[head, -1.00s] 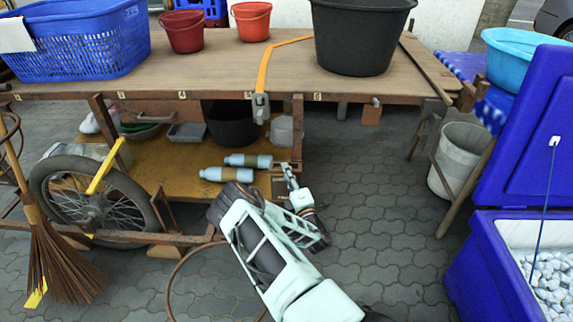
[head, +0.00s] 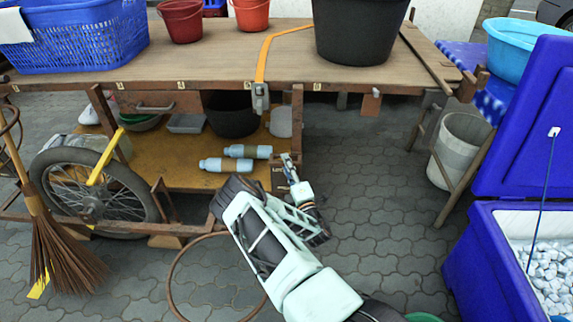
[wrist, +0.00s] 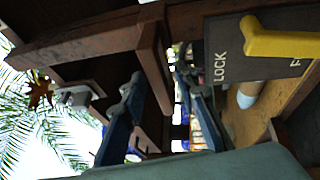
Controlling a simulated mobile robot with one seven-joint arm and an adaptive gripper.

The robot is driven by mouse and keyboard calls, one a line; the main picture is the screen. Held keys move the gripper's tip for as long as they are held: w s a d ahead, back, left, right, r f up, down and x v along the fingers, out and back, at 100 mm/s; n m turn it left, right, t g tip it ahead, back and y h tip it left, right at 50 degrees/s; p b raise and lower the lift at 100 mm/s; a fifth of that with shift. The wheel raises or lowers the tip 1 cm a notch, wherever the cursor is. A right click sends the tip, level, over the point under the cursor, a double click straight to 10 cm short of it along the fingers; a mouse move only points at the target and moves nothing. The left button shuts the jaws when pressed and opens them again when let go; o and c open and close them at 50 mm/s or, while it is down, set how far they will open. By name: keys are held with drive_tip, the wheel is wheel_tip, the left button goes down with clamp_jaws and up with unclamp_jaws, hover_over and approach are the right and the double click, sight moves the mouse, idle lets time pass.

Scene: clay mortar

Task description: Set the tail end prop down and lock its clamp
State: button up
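My gripper (head: 288,163) is at the lower right corner of the cart, beside a dark plate (head: 280,180). In the wrist view my gripper (wrist: 165,88) has its two blue-grey fingers apart, with a gap between them. A brown wooden post (wrist: 152,58) shows beyond the fingertips; I cannot tell whether it is the tail end prop or whether it lies between the fingers. To the right, the dark plate (wrist: 228,62) reads LOCK, with a second label partly hidden. A yellow lever (wrist: 280,42) crosses the plate beside LOCK, apart from the fingers. The prop's foot is not clearly visible.
The wooden cart (head: 215,68) carries a blue basket (head: 80,50), buckets and a black tub (head: 360,30). Bottles (head: 225,164) lie on its lower shelf. A blue ice box (head: 475,270) stands at right. Paving (head: 390,210) between them is clear.

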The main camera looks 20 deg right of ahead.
drive_tip(key=s+f, duration=0.2)
drive_tip(key=s, duration=0.9)
drive_tip(key=shift+s, duration=0.2)
